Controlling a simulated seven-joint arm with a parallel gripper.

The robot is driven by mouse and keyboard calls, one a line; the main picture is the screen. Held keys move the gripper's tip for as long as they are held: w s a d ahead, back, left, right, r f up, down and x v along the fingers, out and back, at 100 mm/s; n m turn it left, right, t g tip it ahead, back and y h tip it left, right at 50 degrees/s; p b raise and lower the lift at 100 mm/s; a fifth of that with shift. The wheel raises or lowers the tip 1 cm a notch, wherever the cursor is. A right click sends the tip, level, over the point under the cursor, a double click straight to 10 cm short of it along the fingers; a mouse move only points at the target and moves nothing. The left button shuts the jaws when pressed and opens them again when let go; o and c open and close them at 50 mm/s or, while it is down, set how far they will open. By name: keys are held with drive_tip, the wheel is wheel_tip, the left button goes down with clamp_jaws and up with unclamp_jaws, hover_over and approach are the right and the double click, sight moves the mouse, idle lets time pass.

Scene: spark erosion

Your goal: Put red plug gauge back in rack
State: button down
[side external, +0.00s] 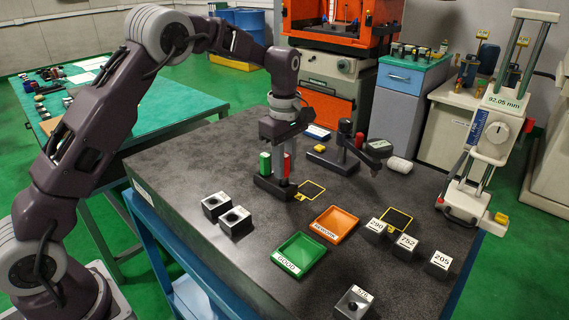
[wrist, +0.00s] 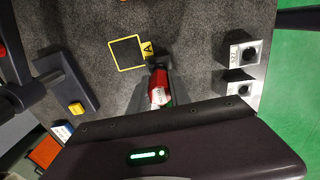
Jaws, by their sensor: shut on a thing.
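The red plug gauge (side external: 287,167) is upright in my gripper (side external: 281,163), low over the dark rack (side external: 268,188). My gripper is shut on it and points down; the fingers partly hide the gauge. In the wrist view, the red gauge (wrist: 158,79) shows between the fingers of my gripper (wrist: 158,90). A green plug gauge (side external: 265,163) stands in the rack just left of the red one. The red gauge's lower end is hidden, so I cannot tell whether it sits in a rack hole.
A yellow-outlined square (side external: 312,190) lies right of the rack. Behind is a dark stand (side external: 343,150). A green tray (side external: 300,257), an orange tray (side external: 335,224) and two bored blocks (side external: 235,221) lie in front. Numbered blocks (side external: 405,244) stand at right.

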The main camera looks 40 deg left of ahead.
drive_tip(key=shift+f, duration=1.2)
idle(0.6)
drive_tip(key=c, duration=1.1)
unclamp_jaws()
wheel_tip(320, 180, up, 7)
drive_tip(key=shift+r, duration=0.1)
